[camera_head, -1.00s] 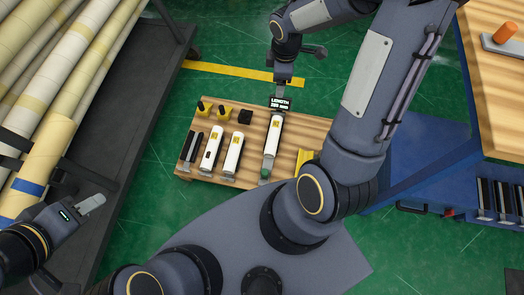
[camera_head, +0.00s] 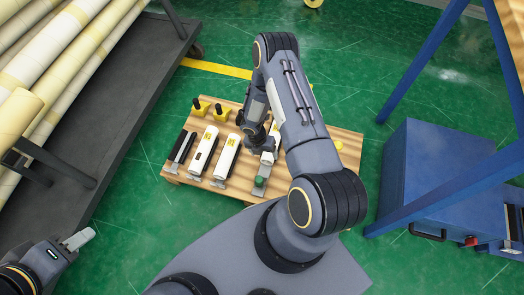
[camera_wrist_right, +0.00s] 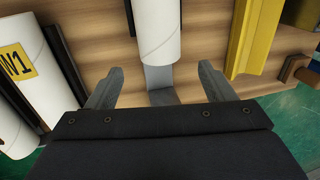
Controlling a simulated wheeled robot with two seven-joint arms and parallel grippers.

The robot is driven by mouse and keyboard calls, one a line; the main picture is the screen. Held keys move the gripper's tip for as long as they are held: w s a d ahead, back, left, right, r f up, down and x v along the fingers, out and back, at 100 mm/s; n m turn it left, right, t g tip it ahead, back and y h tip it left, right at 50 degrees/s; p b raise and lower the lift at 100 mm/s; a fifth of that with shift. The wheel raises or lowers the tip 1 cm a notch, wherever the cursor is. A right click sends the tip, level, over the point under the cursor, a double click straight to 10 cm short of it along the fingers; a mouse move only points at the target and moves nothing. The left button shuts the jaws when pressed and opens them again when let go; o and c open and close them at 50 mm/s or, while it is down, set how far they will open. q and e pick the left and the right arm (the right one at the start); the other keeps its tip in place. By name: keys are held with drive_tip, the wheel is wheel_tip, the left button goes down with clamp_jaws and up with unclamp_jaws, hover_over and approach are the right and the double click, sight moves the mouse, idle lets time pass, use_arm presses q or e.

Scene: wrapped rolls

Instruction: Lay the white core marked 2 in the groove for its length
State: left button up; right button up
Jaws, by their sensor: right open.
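My right gripper is hidden by its own arm in the head view; in the right wrist view it (camera_wrist_right: 158,88) is open, its fingers either side of a grey strip. A white core (camera_wrist_right: 157,25) ends just beyond the fingertips, apart from them; no mark shows on it. It partly shows under my right arm in the head view (camera_head: 267,157). A core marked W1 (camera_wrist_right: 14,75) lies left of it. In the head view, two white cores with yellow labels (camera_head: 204,148) (camera_head: 228,156) lie in holders; their marks are unreadable. My left gripper (camera_head: 78,238) is at lower left.
A yellow channel (camera_wrist_right: 253,40) stands right of the fingers. A rack of long rolls (camera_head: 60,60) is left, a blue cabinet (camera_head: 430,180) right.

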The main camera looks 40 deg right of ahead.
sight(265, 159)
drive_tip(key=f, duration=0.1)
drive_tip(key=f+b, duration=0.1)
drive_tip(key=f, duration=0.1)
drive_tip(key=s+f, duration=0.1)
drive_tip(key=f, duration=0.1)
drive_tip(key=shift+d+f, duration=0.25)
drive_tip(key=shift+d, duration=0.1)
drive_tip(key=shift+c, duration=0.4)
drive_tip(key=c, duration=1.1)
drive_tip(key=shift+a, duration=0.15)
drive_tip(key=shift+s+a, duration=0.25)
drive_tip(key=shift+s, duration=0.05)
drive_tip(key=shift+r, duration=0.1)
